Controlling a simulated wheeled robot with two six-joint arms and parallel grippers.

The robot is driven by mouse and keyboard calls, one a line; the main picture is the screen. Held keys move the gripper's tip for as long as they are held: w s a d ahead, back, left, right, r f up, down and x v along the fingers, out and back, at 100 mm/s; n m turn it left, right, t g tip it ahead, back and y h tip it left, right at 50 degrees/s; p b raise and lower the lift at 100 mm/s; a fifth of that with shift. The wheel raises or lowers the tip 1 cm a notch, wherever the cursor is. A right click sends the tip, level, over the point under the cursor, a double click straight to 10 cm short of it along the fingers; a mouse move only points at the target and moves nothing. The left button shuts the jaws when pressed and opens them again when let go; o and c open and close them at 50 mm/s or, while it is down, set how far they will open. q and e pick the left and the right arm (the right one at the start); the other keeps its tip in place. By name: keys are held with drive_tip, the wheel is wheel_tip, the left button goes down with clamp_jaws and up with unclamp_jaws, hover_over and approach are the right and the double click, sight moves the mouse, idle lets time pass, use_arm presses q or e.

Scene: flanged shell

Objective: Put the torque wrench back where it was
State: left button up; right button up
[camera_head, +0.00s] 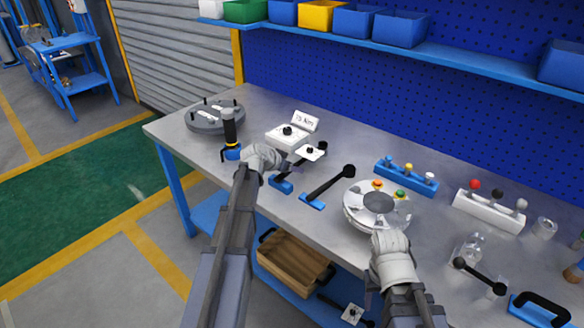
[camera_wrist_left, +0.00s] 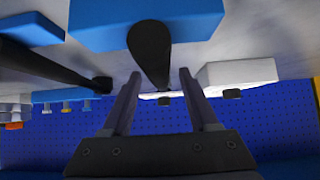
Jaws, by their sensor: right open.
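A black bar-shaped wrench lies in a blue cradle (camera_head: 281,185) near the bench middle. Its thick dark handle (camera_wrist_left: 150,50) shows in the left wrist view. My left gripper (camera_wrist_left: 160,76) is open, with its fingers apart on either side of that handle. In the head view my left wrist hides part of it. A similar black wrench (camera_head: 332,181) rests in the blue cradle (camera_head: 312,200) to the right. I cannot tell which is the torque wrench. My right gripper (camera_head: 386,234) is open at the near edge of the round flanged shell (camera_head: 358,211); its fingertips are mostly hidden.
A white box with a "75 Nm" sign (camera_head: 305,120) stands behind the left gripper. An upright black tool with a yellow band (camera_head: 229,130) and a grey round plate (camera_head: 205,122) are at left. A blue rack (camera_head: 405,178) and a white rack (camera_head: 488,212) stand at right.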

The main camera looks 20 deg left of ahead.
sight(277, 178)
use_arm(q)
drive_tip(key=shift+r, duration=0.2)
drive_tip(key=p+v, duration=0.7)
drive_tip(key=v, duration=0.3)
drive_tip(key=shift+s+r, duration=0.15)
drive_tip(key=shift+r, duration=0.05)
drive_tip(key=shift+s+a+r+p, duration=0.25)
drive_tip(key=shift+s+r+p, duration=0.15)
drive_tip(key=shift+s+p, duration=0.15)
drive_tip(key=shift+d, duration=0.1)
